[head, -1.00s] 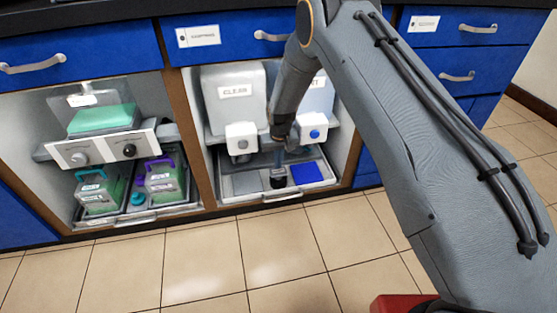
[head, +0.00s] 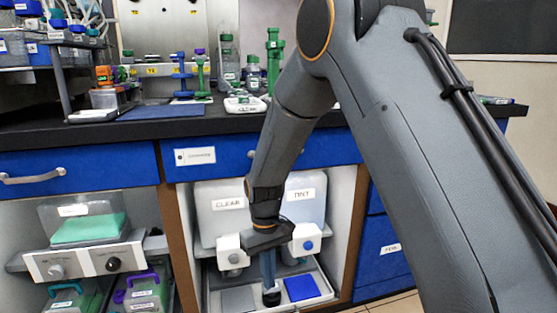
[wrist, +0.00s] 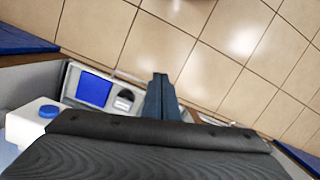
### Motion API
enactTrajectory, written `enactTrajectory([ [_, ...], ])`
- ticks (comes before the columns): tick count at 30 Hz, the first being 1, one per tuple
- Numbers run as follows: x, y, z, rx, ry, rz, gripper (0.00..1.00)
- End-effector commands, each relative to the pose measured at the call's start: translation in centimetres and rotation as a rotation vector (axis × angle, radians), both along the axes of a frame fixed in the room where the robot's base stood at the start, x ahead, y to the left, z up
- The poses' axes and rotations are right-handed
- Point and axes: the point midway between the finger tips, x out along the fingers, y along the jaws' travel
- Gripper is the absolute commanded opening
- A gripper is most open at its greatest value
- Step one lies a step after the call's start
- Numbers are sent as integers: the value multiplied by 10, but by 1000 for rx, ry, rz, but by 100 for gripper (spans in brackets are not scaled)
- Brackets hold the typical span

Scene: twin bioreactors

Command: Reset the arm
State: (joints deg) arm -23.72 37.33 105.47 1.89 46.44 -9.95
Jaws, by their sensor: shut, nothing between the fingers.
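My arm reaches down in the head view to the open cabinet with the CLEAR tank (head: 222,200) and the TINT tank (head: 305,190). My gripper (head: 269,278) hangs pointing down between the two white tap blocks, above the pull-out tray. Its fingers are shut with nothing between them; they also show together in the wrist view (wrist: 160,78).
A blue pad (head: 302,288) and a grey pad (head: 238,299) lie on the tray. The white block with the blue button (head: 306,241) is close to my gripper's right. The countertop (head: 130,133) overhangs the cabinet and carries bottles and racks. Tiled floor (wrist: 220,45) is clear.

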Motion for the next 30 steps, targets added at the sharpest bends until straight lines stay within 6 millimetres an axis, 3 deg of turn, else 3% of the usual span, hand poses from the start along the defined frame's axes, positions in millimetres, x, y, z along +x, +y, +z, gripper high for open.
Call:
enactTrajectory([
  [1,-9,4,16,9,-12,0,0],
  [9,-75,17,91,56,-62,-17,0],
  [15,-136,16,136,99,-97,-31,0],
  [21,-196,8,166,144,-125,-43,0],
  [30,-252,-5,181,188,-145,-55,0],
])
